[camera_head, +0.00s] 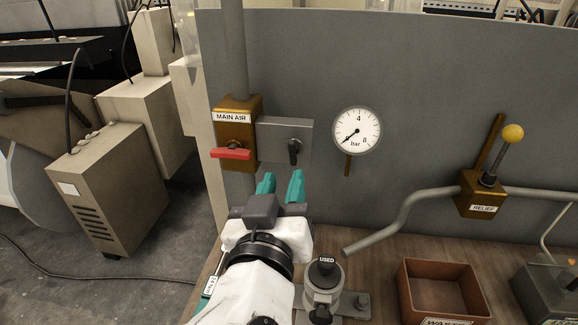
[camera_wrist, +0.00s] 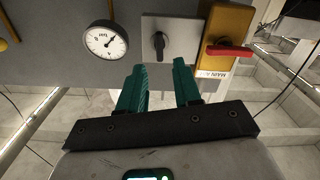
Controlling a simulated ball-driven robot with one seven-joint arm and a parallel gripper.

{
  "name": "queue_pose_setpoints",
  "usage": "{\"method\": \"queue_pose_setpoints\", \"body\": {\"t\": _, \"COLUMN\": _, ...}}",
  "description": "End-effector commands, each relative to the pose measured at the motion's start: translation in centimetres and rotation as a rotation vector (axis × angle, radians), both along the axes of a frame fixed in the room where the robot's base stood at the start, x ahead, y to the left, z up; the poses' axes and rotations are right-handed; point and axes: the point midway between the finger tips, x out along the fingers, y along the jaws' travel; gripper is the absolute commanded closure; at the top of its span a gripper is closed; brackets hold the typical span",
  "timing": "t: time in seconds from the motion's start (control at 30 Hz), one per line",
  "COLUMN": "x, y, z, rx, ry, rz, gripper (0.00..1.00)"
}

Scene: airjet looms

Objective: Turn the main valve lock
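The main valve (camera_head: 236,129) is a brass block labelled MAIN AIR, with a red handle (camera_head: 231,153) lying across its front. Just right of it is a grey plate (camera_head: 270,130) with a black knob (camera_head: 294,150), which looks like the lock; the knob points about vertical. In the wrist view the plate (camera_wrist: 180,28), the black knob (camera_wrist: 159,44) and the red handle (camera_wrist: 229,51) show upside down. My gripper (camera_head: 280,184) is below the plate, its teal fingers apart and empty. In the wrist view the gripper (camera_wrist: 157,82) touches neither knob nor handle.
A round gauge (camera_head: 357,131) hangs right of the plate. A relief valve (camera_head: 482,194) with a yellow ball lever and a bent pipe (camera_head: 395,220) stand further right. On the bench are a post labelled USED (camera_head: 323,283) and a brown bin (camera_head: 404,300).

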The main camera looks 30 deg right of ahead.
Motion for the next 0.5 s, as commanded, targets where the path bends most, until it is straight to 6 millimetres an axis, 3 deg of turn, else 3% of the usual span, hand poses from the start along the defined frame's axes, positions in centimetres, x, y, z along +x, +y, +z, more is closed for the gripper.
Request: {"method": "queue_pose_setpoints", "body": {"t": 0.5, "x": 4.6, "y": -3.5, "z": 0.0, "rx": 0.002, "ry": 0.003, "rz": -0.004, "gripper": 0.67}}
